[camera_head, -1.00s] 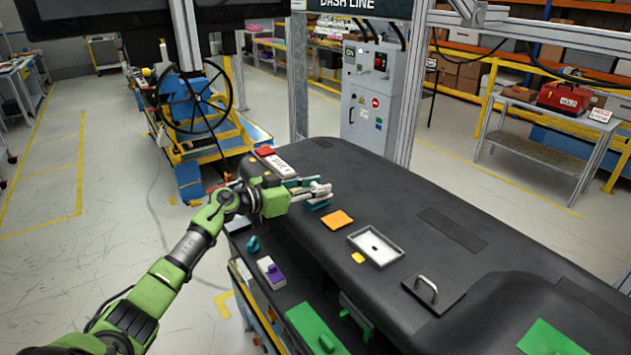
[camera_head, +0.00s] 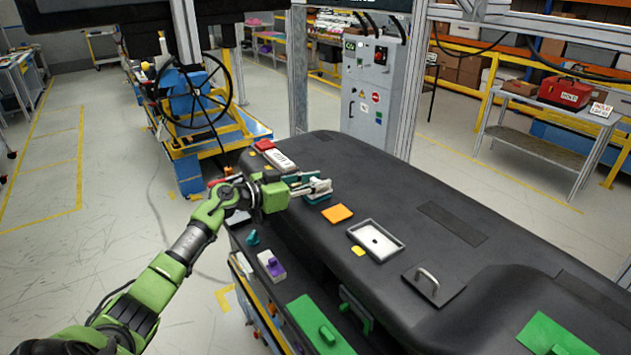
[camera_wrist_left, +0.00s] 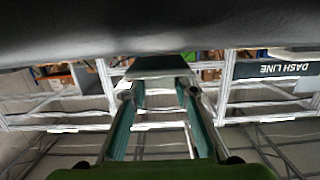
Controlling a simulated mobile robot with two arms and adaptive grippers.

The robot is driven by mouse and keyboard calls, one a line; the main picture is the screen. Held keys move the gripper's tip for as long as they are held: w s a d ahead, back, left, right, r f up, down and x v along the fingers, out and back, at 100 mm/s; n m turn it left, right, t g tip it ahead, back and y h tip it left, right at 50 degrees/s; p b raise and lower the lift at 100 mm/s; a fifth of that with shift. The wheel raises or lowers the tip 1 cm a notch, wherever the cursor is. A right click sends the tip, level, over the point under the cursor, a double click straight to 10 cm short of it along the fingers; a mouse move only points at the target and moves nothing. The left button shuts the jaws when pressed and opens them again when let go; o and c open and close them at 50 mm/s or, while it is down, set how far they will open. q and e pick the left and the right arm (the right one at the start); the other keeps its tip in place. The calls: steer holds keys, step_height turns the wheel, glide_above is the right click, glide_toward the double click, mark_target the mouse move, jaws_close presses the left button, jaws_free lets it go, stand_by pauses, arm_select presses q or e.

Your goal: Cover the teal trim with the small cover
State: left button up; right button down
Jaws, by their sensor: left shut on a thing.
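My left gripper (camera_head: 318,187) is over the far left part of the black dashboard, shut on a small flat piece. The held piece, which looks like the small cover (camera_wrist_left: 160,67), shows as a grey plate at the fingertips in the left wrist view. In the head view the fingers mostly hide it. A teal patch, apparently the teal trim (camera_head: 317,199), shows just below the fingertips. I cannot tell whether the cover touches it. My right gripper is not in view.
On the dashboard (camera_head: 400,185) are an orange plate (camera_head: 338,214), a grey-rimmed tray (camera_head: 362,232), a yellow square (camera_head: 358,251) and a black plate with a handle (camera_head: 416,291). A red-and-white box (camera_head: 280,158) lies behind the gripper. A shelf below holds green and purple parts.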

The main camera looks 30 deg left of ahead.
arm_select(q)
steer(key=shift+f, duration=0.55)
stand_by(0.4)
steer(key=o, duration=1.1)
steer(key=v, duration=1.2)
steer(key=shift+a, duration=0.1)
